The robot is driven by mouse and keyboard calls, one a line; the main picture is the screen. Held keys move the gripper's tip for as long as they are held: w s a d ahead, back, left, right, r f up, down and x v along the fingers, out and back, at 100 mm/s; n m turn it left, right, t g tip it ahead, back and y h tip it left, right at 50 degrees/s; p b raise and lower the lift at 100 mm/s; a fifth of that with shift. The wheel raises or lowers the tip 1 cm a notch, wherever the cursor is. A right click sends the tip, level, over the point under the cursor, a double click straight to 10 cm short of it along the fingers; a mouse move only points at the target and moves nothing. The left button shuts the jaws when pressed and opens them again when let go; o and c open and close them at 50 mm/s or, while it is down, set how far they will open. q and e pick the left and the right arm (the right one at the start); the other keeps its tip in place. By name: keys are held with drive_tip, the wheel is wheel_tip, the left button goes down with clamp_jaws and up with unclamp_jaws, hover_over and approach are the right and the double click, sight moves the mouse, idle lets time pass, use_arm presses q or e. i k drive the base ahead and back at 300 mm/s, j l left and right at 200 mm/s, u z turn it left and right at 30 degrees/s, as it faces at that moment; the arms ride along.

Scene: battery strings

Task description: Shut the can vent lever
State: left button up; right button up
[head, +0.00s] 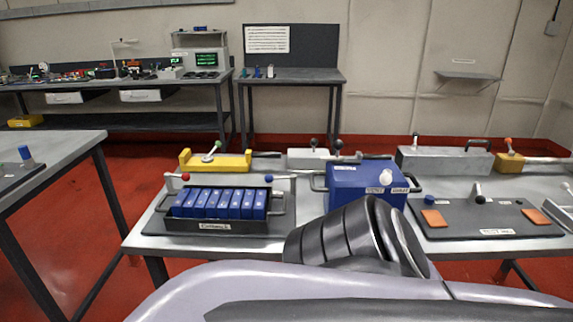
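A blue box (352,187) with handles at its sides stands near the middle of the table. A white knob (386,176) shows on it, above two small labels too small to read for sure. Several other ball-ended levers stand around it, and I cannot tell for sure which one is the can vent lever. A dark-knobbed lever (338,145) rises behind the blue box. Part of the blue box's lower front is hidden by a dark ribbed part of my own body. Neither of my grippers shows in the head view.
A black tray (212,225) of blue cells, with a red-knobbed lever, stands at left. A yellow bracket (236,163), a grey box (443,161) and a dark plate (492,219) with orange pads share the grey table. Red floor (60,170) is open at left.

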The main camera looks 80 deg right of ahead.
sight(386, 178)
drive_tip(key=z, duration=3.2)
